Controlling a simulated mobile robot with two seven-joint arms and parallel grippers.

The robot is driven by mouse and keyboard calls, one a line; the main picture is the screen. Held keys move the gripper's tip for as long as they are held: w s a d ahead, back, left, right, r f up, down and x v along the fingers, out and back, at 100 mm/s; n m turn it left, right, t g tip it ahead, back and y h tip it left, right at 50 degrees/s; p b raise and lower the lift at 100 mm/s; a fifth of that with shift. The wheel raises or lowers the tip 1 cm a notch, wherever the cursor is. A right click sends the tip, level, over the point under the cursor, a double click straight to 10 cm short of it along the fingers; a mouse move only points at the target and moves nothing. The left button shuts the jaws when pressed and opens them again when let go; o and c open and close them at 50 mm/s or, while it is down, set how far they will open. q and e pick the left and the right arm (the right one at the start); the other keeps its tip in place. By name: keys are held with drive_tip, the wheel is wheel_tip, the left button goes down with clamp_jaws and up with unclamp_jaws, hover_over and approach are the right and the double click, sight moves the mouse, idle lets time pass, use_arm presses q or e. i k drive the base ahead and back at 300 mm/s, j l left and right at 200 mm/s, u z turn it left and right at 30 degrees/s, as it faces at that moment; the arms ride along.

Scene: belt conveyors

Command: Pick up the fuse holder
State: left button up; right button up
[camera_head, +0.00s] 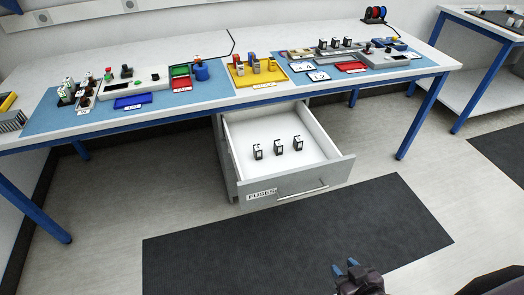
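Three small black-and-white blocks, a left one (258,152), a middle one (279,146) and a right one (298,143), stand apart in an open white drawer (318,136) labelled "FUSES". They look like fuse holders or fuses; I cannot tell which. Similar blocks (335,43) stand in a row on the right part of the workbench. My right gripper (345,267) is low in the picture, in front of the drawer and well apart from it. Its two blue fingertips are apart with nothing visible between them. My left gripper is not in view.
The drawer sticks out below the workbench (140,60), its front panel (296,184) facing me. A dark floor mat (300,235) lies before the drawer. A second table (485,27) stands right.

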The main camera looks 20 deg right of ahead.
sight(257, 148)
drive_tip(key=i+j+z, duration=0.1)
drive_tip(key=z, duration=0.5)
drive_tip(key=i+j+z, duration=0.1)
drive_tip(key=j+z, duration=0.15)
drive_tip(key=j, duration=0.15)
drive_tip(key=j+z, duration=0.2)
drive_tip(key=j, duration=0.25)
drive_tip(key=i+j, duration=0.1)
drive_tip(key=j, duration=0.35)
drive_tip(key=j+z, duration=0.15)
drive_tip(key=j, duration=0.3)
drive_tip(key=i+j, duration=0.15)
drive_tip(key=j, duration=0.2)
drive_tip(key=i+j, duration=0.15)
drive_tip(key=j, duration=0.2)
drive_tip(key=i, duration=0.35)
